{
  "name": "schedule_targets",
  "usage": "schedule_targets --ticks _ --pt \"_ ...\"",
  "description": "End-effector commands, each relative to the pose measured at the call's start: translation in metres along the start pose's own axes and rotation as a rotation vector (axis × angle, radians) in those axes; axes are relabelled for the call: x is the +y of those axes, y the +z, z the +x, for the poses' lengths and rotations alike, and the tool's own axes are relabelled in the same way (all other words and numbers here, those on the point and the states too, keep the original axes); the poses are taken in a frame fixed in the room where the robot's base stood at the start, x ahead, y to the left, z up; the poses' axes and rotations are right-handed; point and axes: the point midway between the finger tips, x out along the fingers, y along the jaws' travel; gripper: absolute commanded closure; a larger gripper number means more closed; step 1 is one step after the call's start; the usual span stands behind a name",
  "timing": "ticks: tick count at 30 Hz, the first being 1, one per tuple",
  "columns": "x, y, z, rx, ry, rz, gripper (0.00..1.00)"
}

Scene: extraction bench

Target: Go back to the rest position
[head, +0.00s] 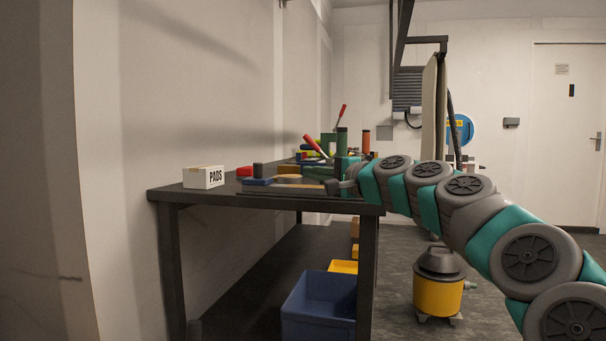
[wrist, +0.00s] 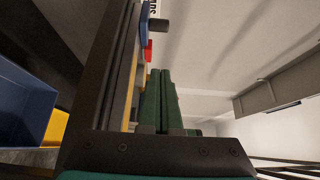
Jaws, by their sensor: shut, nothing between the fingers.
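My arm reaches in from the right in the head view, with my gripper (head: 333,187) at the front right edge of the dark bench (head: 270,203). In the wrist view the two green fingers of my gripper (wrist: 160,75) lie side by side, shut with nothing between them. The view is turned on its side, and the bench edge (wrist: 105,65) runs close beside the fingers. Small coloured items on the bench show just past the fingertips; whether the fingers touch any of them I cannot tell.
A white PADS box (head: 204,177) stands on the bench's left. Red-handled tools (head: 315,146) and several coloured pieces crowd its far end. A blue bin (head: 318,305) sits under the bench. A yellow and black vacuum (head: 438,283) stands on the floor below my arm.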

Motion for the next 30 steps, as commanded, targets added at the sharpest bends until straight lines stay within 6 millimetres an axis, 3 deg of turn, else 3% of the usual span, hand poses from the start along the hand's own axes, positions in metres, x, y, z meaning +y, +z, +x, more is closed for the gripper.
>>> schedule_targets --ticks 14,17,20,23,27,30 --pt "0.001 0.001 -0.008 -0.002 0.002 -0.001 1.0" --pt "0.004 0.011 -0.009 -0.018 0.02 -0.02 1.0" --pt "0.018 0.042 -0.013 -0.074 0.079 -0.081 1.0" --pt "0.046 0.091 -0.025 -0.159 0.183 -0.191 1.0" --pt "0.11 0.157 -0.06 -0.293 0.378 -0.365 1.0" --pt "0.163 0.189 -0.094 -0.381 0.527 -0.469 1.0"
